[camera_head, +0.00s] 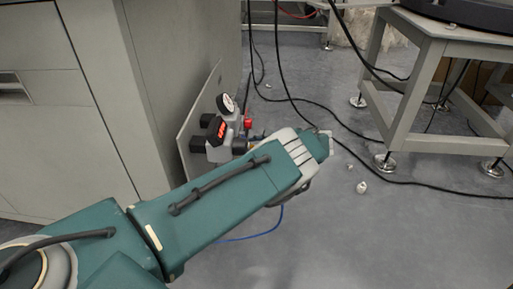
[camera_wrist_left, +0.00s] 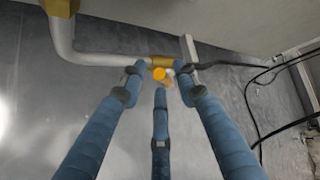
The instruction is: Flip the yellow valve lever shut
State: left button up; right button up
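The yellow valve lever (camera_wrist_left: 158,73) shows in the left wrist view as a small round yellow end in front of a brass valve body (camera_wrist_left: 161,61). The valve sits on a grey pipe (camera_wrist_left: 95,58). My left gripper (camera_wrist_left: 161,82) has three blue fingers. Their tips are spread around the yellow end, with gaps between them, and I cannot tell whether any tip touches it. In the head view my left arm reaches in from the lower left and hides the valve and most of the gripper. My right gripper is in neither view.
A pressure gauge (camera_head: 226,104) and a unit with a red display (camera_head: 221,128) stand just behind my arm, by a cabinet (camera_head: 165,75). Black cables (camera_head: 345,127) cross the floor. A grey table frame (camera_head: 403,100) stands at right. The floor at lower right is clear.

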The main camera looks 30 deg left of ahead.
pick_arm(q)
jog(key=v, duration=0.7)
jog(key=shift+d, duration=0.2)
jog(key=shift+r, duration=0.1)
